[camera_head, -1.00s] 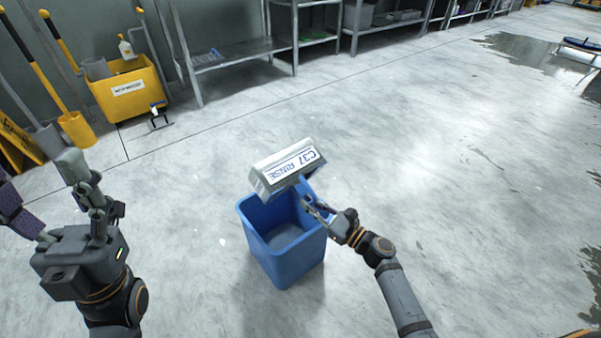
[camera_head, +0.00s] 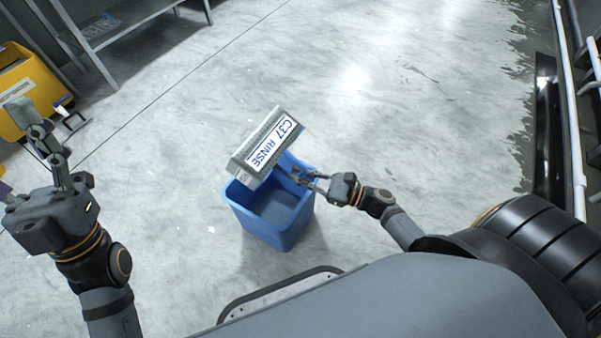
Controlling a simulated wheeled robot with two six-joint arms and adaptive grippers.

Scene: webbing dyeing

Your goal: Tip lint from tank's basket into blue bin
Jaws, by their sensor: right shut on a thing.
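The basket (camera_head: 265,147) is a grey box with a white plate reading "C37 RINSE". It is tipped over above the far rim of the blue bin (camera_head: 266,225), with the plate facing up. My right gripper (camera_head: 298,177) is shut on the basket from the right, over the bin. The basket's mouth is hidden. No lint can be made out, and the visible bin floor looks plain grey-blue. My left gripper (camera_head: 22,155) is at the left edge, away from the bin, its fingers spread and empty.
A yellow mop bucket (camera_head: 22,88) stands at the upper left beside a metal shelf (camera_head: 125,22). A dark channel with pale pipes (camera_head: 570,110) runs along the right edge. The floor around the bin is clear, with a small white scrap (camera_head: 211,230) to its left.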

